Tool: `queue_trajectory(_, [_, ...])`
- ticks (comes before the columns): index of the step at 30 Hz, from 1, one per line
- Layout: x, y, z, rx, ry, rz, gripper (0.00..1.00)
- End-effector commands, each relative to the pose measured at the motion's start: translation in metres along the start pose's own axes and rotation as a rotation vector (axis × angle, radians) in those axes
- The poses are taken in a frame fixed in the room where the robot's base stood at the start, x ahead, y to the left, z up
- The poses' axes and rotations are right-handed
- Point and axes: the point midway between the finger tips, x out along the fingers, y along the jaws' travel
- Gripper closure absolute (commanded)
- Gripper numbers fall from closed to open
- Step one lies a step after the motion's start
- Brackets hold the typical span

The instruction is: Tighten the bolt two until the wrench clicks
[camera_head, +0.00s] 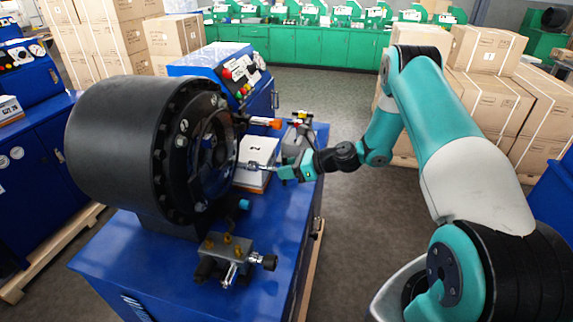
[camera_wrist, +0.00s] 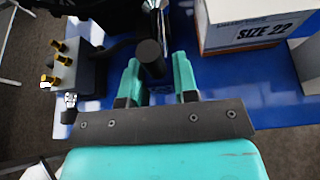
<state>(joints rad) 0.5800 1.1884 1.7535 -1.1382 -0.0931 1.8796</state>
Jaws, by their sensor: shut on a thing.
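The crimper head (camera_head: 130,150) is a large black drum on a blue cabinet, with several small bolts on its front ring. I cannot tell which bolt is bolt two. My gripper (camera_head: 287,171) is to the right of the ring, shut on the wrench (camera_head: 258,166). The wrench's silver shaft points left toward the ring; whether its tip touches a bolt is unclear. In the wrist view, the wrench's black handle (camera_wrist: 151,60) stands between the teal fingers of my gripper (camera_wrist: 158,75). The wrench's far end is cut off at the top there.
A white box (camera_wrist: 255,25) marked SIZE 22 lies on the blue cabinet top (camera_head: 262,225). A valve block (camera_head: 225,252) with brass fittings stands at the front. An orange-tipped tool (camera_head: 265,122) sits behind the wrench. Cartons (camera_head: 485,95) stack at the right. The aisle floor is clear.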

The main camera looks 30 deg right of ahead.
Motion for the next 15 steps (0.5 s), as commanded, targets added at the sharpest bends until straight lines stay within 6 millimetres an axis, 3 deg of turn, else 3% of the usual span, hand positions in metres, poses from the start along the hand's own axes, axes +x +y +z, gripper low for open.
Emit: queue_trajectory(15, [0.013,0.006,-0.008,-0.634,-0.003,-0.270,1.00])
